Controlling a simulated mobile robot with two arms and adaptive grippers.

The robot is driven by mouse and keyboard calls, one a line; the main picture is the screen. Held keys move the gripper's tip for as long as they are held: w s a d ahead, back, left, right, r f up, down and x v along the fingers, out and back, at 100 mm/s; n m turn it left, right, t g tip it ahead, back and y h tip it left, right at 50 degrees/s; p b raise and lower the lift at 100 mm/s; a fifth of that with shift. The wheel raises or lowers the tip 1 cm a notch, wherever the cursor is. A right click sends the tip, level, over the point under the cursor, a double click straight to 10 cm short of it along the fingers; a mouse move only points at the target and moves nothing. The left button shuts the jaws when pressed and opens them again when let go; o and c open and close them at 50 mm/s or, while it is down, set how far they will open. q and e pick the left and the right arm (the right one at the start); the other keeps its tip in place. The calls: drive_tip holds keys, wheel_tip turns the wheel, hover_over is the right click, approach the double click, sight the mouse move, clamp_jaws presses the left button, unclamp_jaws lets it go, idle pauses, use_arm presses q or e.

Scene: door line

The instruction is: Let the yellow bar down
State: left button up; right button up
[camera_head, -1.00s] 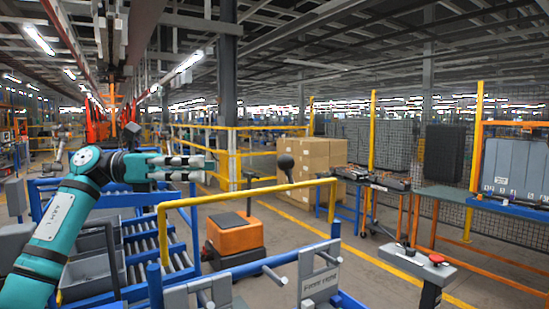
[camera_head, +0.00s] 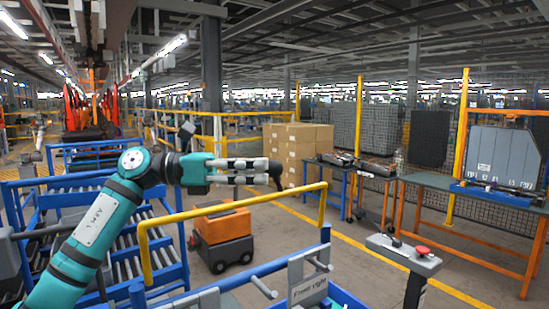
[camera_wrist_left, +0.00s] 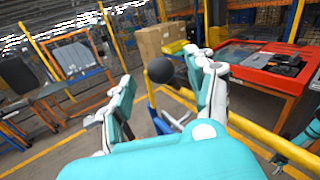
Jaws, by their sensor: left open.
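The yellow bar (camera_head: 235,204) is a bent tube standing raised above the blue cart in the head view, its top rail slanting up to the right and its ends bending down. My left gripper (camera_head: 262,171) is open above and behind that rail in the picture, apart from it as far as I can see. In the left wrist view the yellow bar (camera_wrist_left: 268,139) runs diagonally past the right-hand finger. A dark round knob (camera_wrist_left: 160,70) shows between the open fingers (camera_wrist_left: 160,98), with nothing gripped. My right gripper is not in the head view.
Blue roller racks (camera_head: 125,262) stand at the left, under my left arm. An orange and grey wheeled vehicle (camera_head: 222,238) is behind the bar. A pedestal with a red button (camera_head: 422,250) stands at the right. Stacked cartons (camera_head: 295,150) and workbenches are farther back, with open floor between.

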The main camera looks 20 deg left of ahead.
sight(280, 169)
use_arm(q)
drive_tip(key=x, duration=0.2)
drive_tip(key=shift+w+d+r+p, duration=0.1)
drive_tip(key=shift+d+r+p, duration=0.05)
drive_tip(key=shift+d+p, duration=0.2)
drive_tip(key=shift+w+d, duration=0.2)
drive_tip(key=shift+d, duration=0.15)
clamp_jaws()
drive_tip(key=shift+d, duration=0.1)
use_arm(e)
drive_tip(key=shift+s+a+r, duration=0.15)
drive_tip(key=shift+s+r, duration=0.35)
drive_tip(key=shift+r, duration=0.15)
use_arm(q)
drive_tip(key=shift+w+d+f, duration=0.3)
drive_tip(key=shift+w+d, duration=0.05)
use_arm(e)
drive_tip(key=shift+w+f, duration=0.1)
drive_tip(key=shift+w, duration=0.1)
